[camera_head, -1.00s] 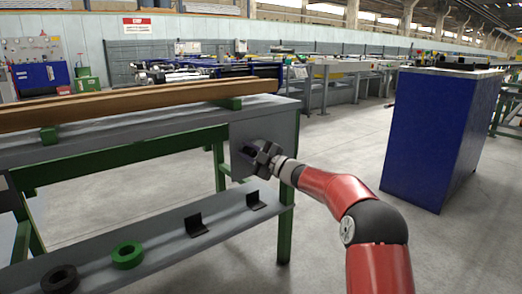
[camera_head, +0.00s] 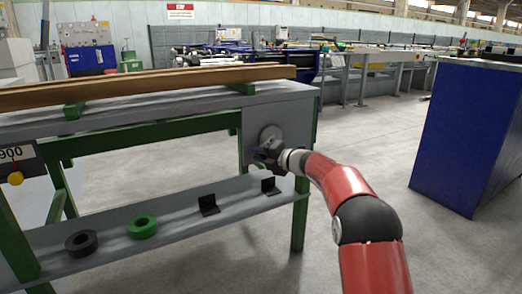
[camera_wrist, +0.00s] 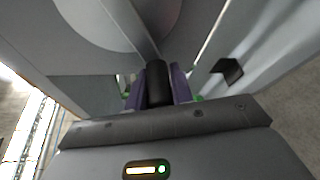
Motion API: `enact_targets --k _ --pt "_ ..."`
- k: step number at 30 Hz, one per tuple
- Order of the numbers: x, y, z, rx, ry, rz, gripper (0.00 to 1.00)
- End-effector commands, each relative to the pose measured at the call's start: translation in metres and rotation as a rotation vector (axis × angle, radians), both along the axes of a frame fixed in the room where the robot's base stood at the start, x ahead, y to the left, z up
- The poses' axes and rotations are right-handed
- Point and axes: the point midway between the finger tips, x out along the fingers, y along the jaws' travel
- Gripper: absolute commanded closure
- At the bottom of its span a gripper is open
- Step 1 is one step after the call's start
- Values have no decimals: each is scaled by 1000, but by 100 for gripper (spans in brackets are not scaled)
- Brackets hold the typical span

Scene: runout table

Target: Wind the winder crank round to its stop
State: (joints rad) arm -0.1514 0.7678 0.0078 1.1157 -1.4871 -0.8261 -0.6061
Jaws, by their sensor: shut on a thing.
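The winder crank's round grey hub disc (camera_head: 270,132) sits on the grey end panel of the runout table, and its upper part shows above my gripper (camera_head: 264,153). In the wrist view, the crank's grey arm (camera_wrist: 133,28) runs down from the upper left to a black handle (camera_wrist: 157,80). My gripper's two purple-grey fingers stand on either side of this handle, shut on it. In the head view my gripper is just below the disc and hides the handle and most of the crank arm. Any stop is not visible.
The table (camera_head: 150,110) carries long wooden boards (camera_head: 140,86). Its lower shelf (camera_head: 180,222) holds a black ring (camera_head: 81,243), a green ring (camera_head: 142,226) and two black angle brackets (camera_head: 268,186). A blue cabinet (camera_head: 465,135) stands to the right, with open floor between.

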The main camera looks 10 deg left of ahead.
Motion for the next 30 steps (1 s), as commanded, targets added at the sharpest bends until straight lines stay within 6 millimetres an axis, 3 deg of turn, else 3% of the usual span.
enact_targets --k 15,30 --pt "14 -19 -27 -399 -288 -1 100" --pt "29 -39 -38 -704 -511 0 100"
